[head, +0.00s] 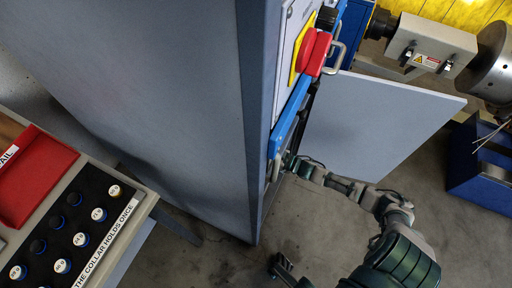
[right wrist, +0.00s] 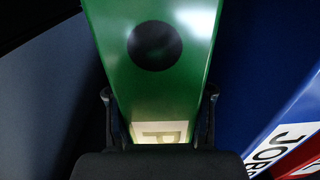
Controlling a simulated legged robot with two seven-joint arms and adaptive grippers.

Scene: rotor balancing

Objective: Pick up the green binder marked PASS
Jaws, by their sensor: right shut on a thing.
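The green binder (right wrist: 158,80) fills the middle of the right wrist view, its spine showing a round black finger hole. A pale label (right wrist: 160,132) with a letter like P is at its lower end, partly cut off by the gripper body. My right gripper (right wrist: 158,112) has one finger on each side of the spine and is shut on it. In the head view my right arm reaches to the cabinet's open side, where the right gripper (head: 289,160) is partly hidden; the binder cannot be seen there. My left gripper (head: 283,268) is low in the head view, small and dark, its opening unclear.
A blue binder (right wrist: 285,140) with a JOR label stands right of the green one. The tall grey cabinet (head: 160,90) carries a red knob (head: 318,53) and handles beside my arm. A grey panel (head: 375,130) stands behind my forearm. A collar rack (head: 75,225) is at left.

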